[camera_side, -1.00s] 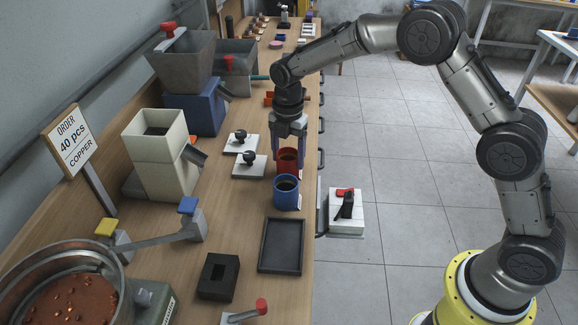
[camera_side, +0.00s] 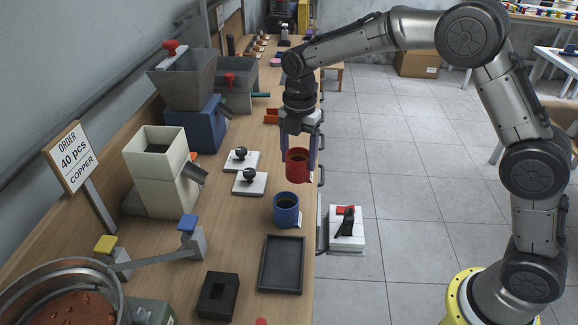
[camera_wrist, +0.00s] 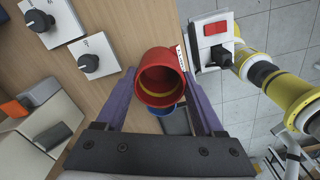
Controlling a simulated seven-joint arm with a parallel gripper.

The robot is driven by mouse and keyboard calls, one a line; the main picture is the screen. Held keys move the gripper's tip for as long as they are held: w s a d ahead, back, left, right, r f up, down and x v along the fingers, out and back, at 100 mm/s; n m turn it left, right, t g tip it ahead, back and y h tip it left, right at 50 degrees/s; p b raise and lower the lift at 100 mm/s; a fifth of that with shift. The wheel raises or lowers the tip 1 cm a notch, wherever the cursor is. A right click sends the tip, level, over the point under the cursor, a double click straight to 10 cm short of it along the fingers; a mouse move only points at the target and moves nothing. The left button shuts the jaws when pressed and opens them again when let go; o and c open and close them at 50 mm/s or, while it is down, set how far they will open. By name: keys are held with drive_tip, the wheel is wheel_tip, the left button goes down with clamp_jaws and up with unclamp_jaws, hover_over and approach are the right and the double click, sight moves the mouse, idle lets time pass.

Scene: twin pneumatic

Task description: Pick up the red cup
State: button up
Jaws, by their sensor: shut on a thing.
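The red cup (camera_side: 297,166) is upright between the fingers of my gripper (camera_side: 299,160), which is shut on it. In the side view the cup looks raised above the bench, near its right edge. In the wrist view the red cup (camera_wrist: 161,79) shows its open mouth and a yellowish ring inside, between the two purple fingers of my gripper (camera_wrist: 163,85). The blue cup (camera_side: 286,210) stands on the bench in front of it. In the wrist view the blue cup (camera_wrist: 163,109) is mostly hidden behind the red one.
A black tray (camera_side: 282,263) and a black block with a square hole (camera_side: 217,296) lie nearer the camera. Two knob plates (camera_side: 249,182) and a cream hopper (camera_side: 160,170) stand to the left. A white switch box (camera_side: 346,228) sits off the bench's right edge.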

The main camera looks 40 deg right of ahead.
drive_tip(key=s+d+r, duration=0.2)
drive_tip(key=s+r, duration=0.4)
drive_tip(key=s, duration=0.5)
drive_tip(key=w+a+m, duration=0.4)
drive_tip(key=a+m, duration=0.9)
drive_tip(key=m, duration=0.5)
drive_tip(key=w+a+f, duration=0.2)
drive_tip(key=w+f, duration=0.1)
drive_tip(key=w, duration=0.1)
drive_tip(key=w+a+f, duration=0.2)
drive_tip(key=w+f, duration=0.1)
drive_tip(key=w, duration=0.1)
drive_tip(key=w+a+f, duration=0.1)
drive_tip(key=w+f, duration=0.2)
drive_tip(key=w, duration=0.1)
drive_tip(key=shift+w+a+f, duration=0.2)
drive_tip(key=shift+w+a, duration=0.15)
drive_tip(key=shift+a, duration=0.05)
drive_tip(key=shift+f, duration=1.55)
drive_tip(key=shift+f, duration=0.1)
